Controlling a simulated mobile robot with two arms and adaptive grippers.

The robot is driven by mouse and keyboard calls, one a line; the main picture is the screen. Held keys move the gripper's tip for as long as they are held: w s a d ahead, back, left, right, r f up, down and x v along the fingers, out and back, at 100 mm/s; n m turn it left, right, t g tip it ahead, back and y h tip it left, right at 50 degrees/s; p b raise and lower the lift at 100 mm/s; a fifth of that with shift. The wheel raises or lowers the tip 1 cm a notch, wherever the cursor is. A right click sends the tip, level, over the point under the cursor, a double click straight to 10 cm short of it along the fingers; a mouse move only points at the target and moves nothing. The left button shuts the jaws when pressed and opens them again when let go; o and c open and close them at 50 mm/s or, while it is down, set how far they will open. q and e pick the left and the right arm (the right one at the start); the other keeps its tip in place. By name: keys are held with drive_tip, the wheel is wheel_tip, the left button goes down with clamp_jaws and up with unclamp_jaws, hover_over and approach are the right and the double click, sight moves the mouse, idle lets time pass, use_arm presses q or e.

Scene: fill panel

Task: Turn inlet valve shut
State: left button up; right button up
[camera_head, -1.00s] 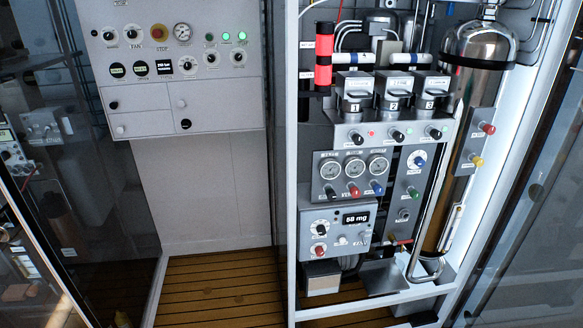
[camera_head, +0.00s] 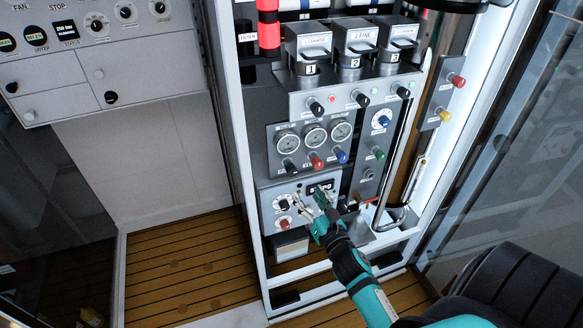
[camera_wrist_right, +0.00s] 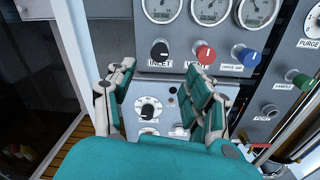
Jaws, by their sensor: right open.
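The black inlet knob (camera_wrist_right: 160,52), with "INLET" lettered below it, sits under the left gauge on the gauge panel in the right wrist view. In the head view this knob (camera_head: 290,167) is the leftmost in the row below the gauges. My right gripper (camera_head: 310,200) is open in front of the lower display box. In the right wrist view its two teal fingers (camera_wrist_right: 157,76) are spread, with tips just below the knob's height and nothing between them. The gripper appears apart from the knob. My left gripper is not in view.
Red (camera_wrist_right: 205,54) and blue (camera_wrist_right: 247,56) knobs stand close right of the inlet knob. Below is a box with a dial (camera_wrist_right: 148,108). A white frame post (camera_head: 232,150) borders the panel on the left. A bent pipe (camera_head: 398,190) runs at the right.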

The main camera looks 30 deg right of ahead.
sight(293, 172)
drive_tip(key=w, duration=0.3)
drive_tip(key=w+d+p, duration=0.1)
drive_tip(key=w, duration=0.5)
drive_tip(key=shift+w+d+p, duration=0.3)
drive_tip(key=shift+w+d, duration=0.25)
drive_tip(key=shift+w, duration=0.4)
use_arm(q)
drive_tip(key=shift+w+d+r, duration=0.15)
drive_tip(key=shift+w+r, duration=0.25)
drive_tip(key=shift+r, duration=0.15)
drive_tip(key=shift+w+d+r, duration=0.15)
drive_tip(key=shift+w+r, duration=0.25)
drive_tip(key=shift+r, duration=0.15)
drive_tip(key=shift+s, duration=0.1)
use_arm(e)
drive_tip(key=shift+c, duration=0.8)
clamp_jaws()
